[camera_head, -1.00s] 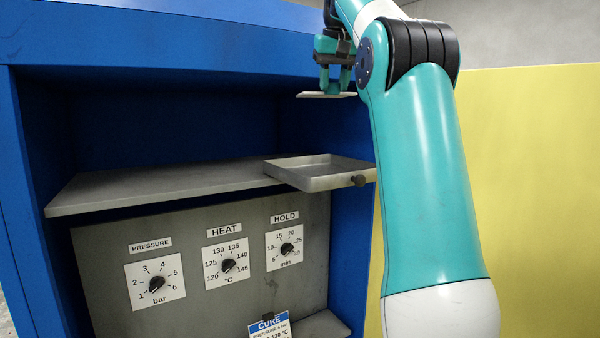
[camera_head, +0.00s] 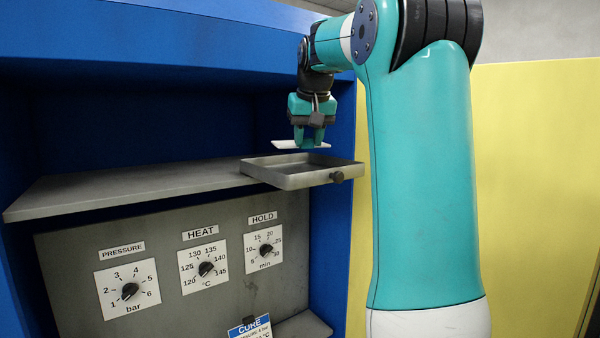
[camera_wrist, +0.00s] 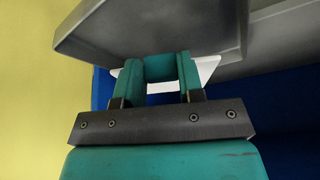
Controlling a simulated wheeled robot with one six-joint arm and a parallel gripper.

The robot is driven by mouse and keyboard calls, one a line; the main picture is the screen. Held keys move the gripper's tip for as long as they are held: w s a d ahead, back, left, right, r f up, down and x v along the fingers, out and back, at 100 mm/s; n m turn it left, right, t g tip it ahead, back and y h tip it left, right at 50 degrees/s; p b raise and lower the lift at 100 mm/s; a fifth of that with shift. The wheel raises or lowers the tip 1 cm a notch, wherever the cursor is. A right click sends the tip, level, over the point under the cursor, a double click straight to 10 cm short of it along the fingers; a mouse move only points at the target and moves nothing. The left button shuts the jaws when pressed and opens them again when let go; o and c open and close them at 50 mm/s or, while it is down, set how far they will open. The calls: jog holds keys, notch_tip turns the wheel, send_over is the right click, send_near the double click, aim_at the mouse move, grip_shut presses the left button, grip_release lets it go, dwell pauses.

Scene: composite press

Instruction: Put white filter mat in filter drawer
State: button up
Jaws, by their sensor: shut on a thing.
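The white filter mat (camera_head: 283,145) is a thin flat piece held level in my gripper (camera_head: 309,143), just above the filter drawer. My gripper is shut on it and points down. The filter drawer (camera_head: 300,180) is a shallow grey tray with a dark knob, pulled out at the right end of the shelf; its visible inside is empty. In the wrist view, my gripper (camera_wrist: 160,70) has the white mat (camera_wrist: 207,68) between its fingers, and the grey drawer (camera_wrist: 90,40) is close by. The fingers hide the middle of the mat.
A grey shelf (camera_head: 130,185) runs left of the drawer inside the blue press cabinet (camera_head: 150,50). Below are the pressure, heat and hold dials (camera_head: 205,268) and a blue-topped CURE card (camera_head: 250,328). A yellow wall (camera_head: 540,190) stands at the right.

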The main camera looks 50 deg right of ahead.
jog(key=shift+f+b, duration=2.55)
jog(key=shift+f, duration=1.1)
jog(key=o, duration=0.9)
jog(key=shift+r, duration=0.1)
jog(key=shift+r, duration=0.1)
jog(key=p+v, duration=0.3)
jog(key=v, duration=0.9)
jog(key=shift+w+d+r, duration=0.1)
jog(key=shift+w, duration=0.05)
